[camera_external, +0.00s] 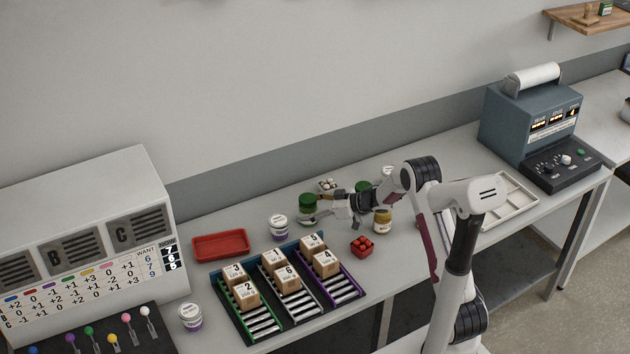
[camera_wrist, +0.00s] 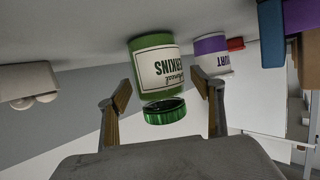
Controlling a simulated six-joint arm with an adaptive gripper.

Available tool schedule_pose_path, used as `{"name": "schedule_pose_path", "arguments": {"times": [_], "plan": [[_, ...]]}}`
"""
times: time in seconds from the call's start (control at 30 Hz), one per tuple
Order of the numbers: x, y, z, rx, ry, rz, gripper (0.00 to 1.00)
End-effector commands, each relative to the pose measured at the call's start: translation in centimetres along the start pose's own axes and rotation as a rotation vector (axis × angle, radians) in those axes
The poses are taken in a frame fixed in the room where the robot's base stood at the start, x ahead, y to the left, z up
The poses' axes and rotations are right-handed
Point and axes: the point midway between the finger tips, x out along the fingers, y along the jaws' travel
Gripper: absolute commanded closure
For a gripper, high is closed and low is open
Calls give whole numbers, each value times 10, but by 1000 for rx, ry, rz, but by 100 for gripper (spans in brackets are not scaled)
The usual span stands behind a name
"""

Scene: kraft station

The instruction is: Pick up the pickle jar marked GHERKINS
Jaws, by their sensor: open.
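The green pickle jar (camera_external: 308,203) stands on the bench beside my gripper's fingertips. In the wrist view, which is upside down, the jar (camera_wrist: 155,68) shows a white label ending in "ERKINS" and a dark green lid (camera_wrist: 165,112). My gripper (camera_external: 318,207) is open and points left at the jar. In the wrist view the two fingers (camera_wrist: 163,92) lie to either side of the jar, with visible gaps; I cannot tell how deep it sits between them. A second green-topped jar (camera_external: 363,186) is partly hidden behind my arm; its label is unreadable.
A purple-banded yogurt tub (camera_external: 279,227) stands just left of the jar and shows in the wrist view (camera_wrist: 211,55). A carton with eggs (camera_external: 328,184) is behind. A yellow jar (camera_external: 382,222), red fruit basket (camera_external: 362,246), red tray (camera_external: 221,246) and box racks (camera_external: 290,283) are nearby.

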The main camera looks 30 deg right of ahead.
Motion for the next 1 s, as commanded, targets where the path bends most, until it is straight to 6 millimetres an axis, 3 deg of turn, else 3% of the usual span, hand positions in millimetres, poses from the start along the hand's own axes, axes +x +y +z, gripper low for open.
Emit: {"name": "schedule_pose_path", "arguments": {"times": [0.37, 0.5, 0.57, 0.6, 1.0], "plan": [[0, 0, 0, 0, 0, 0, 36], [0, 0, 0, 0, 0, -1, 73], [0, 0, 0, 0, 0, -1, 88], [0, 0, 0, 0, 0, -1, 91], [-2, 0, -6, -2, 3, 0, 91]]}}
